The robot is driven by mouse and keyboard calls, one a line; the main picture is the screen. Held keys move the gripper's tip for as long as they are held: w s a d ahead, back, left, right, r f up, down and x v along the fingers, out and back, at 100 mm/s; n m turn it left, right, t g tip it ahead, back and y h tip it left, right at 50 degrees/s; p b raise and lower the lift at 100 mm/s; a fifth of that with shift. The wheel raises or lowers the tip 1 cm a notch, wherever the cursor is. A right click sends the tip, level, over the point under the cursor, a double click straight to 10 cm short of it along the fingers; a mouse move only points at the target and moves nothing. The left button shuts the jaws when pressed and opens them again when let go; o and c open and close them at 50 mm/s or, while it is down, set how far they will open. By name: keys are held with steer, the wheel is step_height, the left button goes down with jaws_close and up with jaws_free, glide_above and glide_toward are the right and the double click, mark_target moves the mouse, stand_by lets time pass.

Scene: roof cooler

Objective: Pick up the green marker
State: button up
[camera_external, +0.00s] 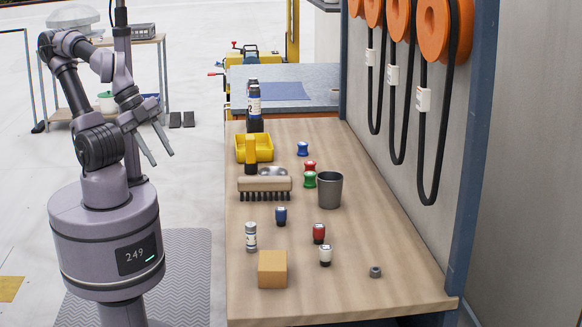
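The green marker (310,180) is a short, stubby green piece standing on the wooden workbench (360,260). It is just left of a grey cup (330,190) and right in front of a red stubby piece (310,166). The cup does not hide it. My gripper (163,159) is open and empty, with its two fingers spread and pointing down. It hangs over the floor left of the bench, well away from the marker.
A brush (265,184), a yellow bin (262,146) and a yellow-handled thing (250,155) stand left of the marker. Orange reels (435,30) hang right.

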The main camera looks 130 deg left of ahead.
steer(key=o, duration=0.5)
